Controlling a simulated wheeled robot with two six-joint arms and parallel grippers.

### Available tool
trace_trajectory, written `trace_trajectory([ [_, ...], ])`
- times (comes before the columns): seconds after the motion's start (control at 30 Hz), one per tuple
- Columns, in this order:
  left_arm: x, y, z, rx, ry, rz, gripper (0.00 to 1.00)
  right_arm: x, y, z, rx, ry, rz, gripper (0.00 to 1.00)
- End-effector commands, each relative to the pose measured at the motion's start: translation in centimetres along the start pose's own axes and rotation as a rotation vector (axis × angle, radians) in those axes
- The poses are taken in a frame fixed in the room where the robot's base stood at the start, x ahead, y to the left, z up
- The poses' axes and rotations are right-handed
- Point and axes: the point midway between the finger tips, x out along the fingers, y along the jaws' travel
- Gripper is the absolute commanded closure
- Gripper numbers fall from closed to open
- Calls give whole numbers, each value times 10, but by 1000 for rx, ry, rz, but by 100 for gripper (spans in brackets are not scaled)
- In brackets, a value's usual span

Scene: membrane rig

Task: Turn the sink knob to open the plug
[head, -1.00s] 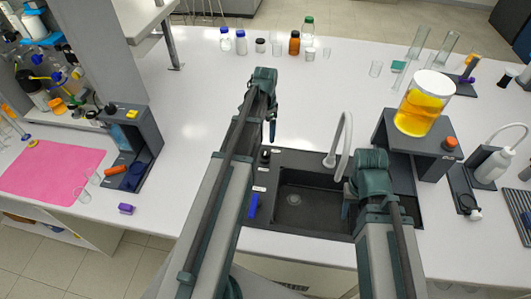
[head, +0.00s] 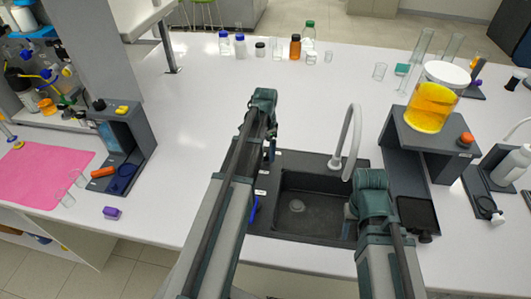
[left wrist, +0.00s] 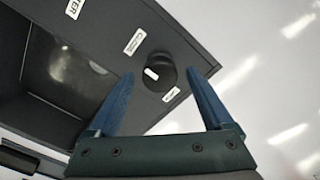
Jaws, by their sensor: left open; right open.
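The black round sink knob (left wrist: 160,73) with a white mark sits on the dark sink rim in the left wrist view. My left gripper (left wrist: 160,76) is open, with one blue finger on either side of the knob in that view; I cannot tell whether they touch it. In the head view, the left gripper (head: 271,150) is over the rim at the sink's back left corner and hides the knob. The dark sink (head: 318,210) has a round drain (head: 297,206) on its floor. My right gripper (head: 350,214) is open and empty over the sink's right side.
A pale curved faucet (head: 354,140) stands behind the sink. A dark stand with a beaker of orange liquid (head: 432,105) is to the right. White labels (left wrist: 134,42) lie beside the knob. Several bottles stand at the back; the table left of the sink is mostly clear.

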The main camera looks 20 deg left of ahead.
Motion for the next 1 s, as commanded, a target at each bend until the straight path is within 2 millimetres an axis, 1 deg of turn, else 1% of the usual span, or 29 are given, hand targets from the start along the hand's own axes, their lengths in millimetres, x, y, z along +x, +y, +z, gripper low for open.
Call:
trace_trajectory([
  [0.13,-1,0,0,0,0,0,16,-1,0,0,0,0,0,50],
  [0.27,-1,0,0,0,0,0,39,-1,0,0,0,0,0,50],
  [0.3,-1,0,0,0,0,0,46,-1,0,0,0,0,0,50],
  [0.37,-1,0,0,0,0,0,57,-1,0,0,0,0,0,50],
  [0.4,-1,0,0,0,0,0,64,-1,0,0,0,0,0,50],
  [0.47,-1,0,0,0,0,0,75,-1,0,0,0,0,0,50],
  [0.5,-1,0,0,0,0,0,82,-1,0,0,0,0,0,50],
  [0.57,-1,0,0,0,0,0,93,-1,0,0,0,0,0,50],
  [0.6,-1,0,0,0,0,0,100,-1,0,0,0,0,0,50],
  [0.87,-1,0,0,-30,0,0,100,-1,0,0,0,0,0,50],
  [1.0,-1,0,0,-97,0,0,100,-1,0,0,0,0,0,50],
])
